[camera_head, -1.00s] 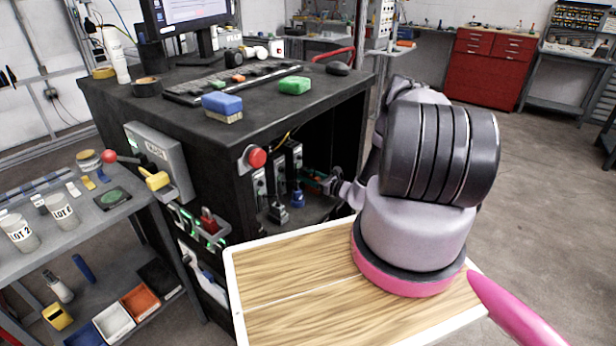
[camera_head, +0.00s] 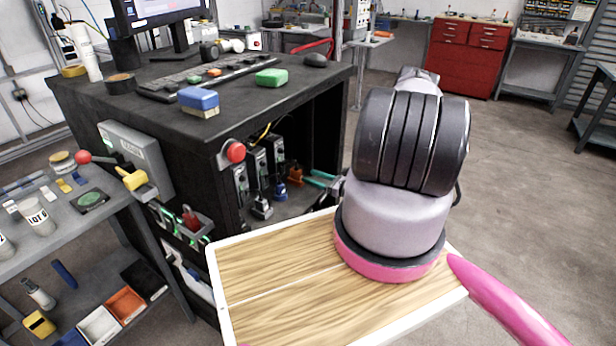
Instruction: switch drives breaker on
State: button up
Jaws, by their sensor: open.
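Several narrow grey breaker-like modules (camera_head: 258,168) stand in a row inside the open black cabinet (camera_head: 215,130). Their labels and switch positions are too small to read, so I cannot tell which is the drives breaker. A black plug-like part (camera_head: 262,208), a blue one (camera_head: 280,188) and an orange one (camera_head: 295,175) sit at their feet. My gripper (camera_head: 328,193) shows only in part at the right of the cabinet opening, apart from the modules. Its jaws are open; my arm's large dark and pale joint hides much of it.
A red button (camera_head: 236,152) sits on the cabinet's front corner. Open floor is at the right.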

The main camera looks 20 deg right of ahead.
aim_at(151, 208)
jog(key=k+l, duration=0.8)
